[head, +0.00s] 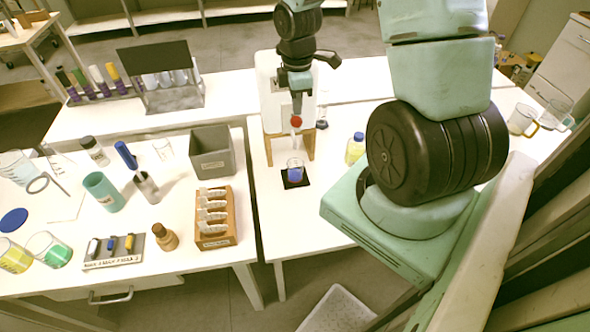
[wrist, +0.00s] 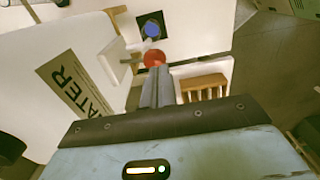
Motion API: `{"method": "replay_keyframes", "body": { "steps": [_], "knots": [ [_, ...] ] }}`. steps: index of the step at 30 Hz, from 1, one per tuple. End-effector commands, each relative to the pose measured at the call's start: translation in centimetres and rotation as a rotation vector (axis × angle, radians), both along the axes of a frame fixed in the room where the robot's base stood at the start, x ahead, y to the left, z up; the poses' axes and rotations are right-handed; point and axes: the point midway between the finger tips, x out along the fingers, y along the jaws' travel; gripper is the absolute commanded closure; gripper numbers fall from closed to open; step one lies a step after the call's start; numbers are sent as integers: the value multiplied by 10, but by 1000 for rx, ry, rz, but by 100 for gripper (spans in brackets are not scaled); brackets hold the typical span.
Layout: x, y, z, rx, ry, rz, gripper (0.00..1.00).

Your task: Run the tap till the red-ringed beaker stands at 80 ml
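A small glass beaker (head: 295,167) with blue liquid in its lower part stands upright on a black pad (head: 304,184). It also shows from above in the wrist view (wrist: 152,28) as a blue disc. I cannot make out its red ring or graduations. Above it is the tap's red knob (head: 296,121), also in the wrist view (wrist: 154,58), on the white water dispenser (head: 270,90). My gripper (head: 297,103) points down at the knob. Its fingers (wrist: 158,80) look shut together, with their tips at the knob, apparently touching it. No water stream is discernible.
A wooden stand (head: 307,147) is beside the tap, and a yellow bottle with a blue cap (head: 355,148) is to the right. The left table holds a grey bin (head: 212,165), a wooden vial rack (head: 216,238) and several beakers. The table front by the pad is clear.

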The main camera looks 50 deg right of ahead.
Motion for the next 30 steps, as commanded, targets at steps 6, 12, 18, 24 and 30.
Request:
{"method": "replay_keyframes", "body": {
  "steps": [6,12,18,24,30],
  "knots": [
    [0,0,-4,0,0,0,100],
    [0,0,-8,1,1,0,100],
    [0,0,-12,1,1,0,100],
    [0,0,-16,0,0,0,100],
    [0,0,-20,0,0,0,100]
  ]
}}
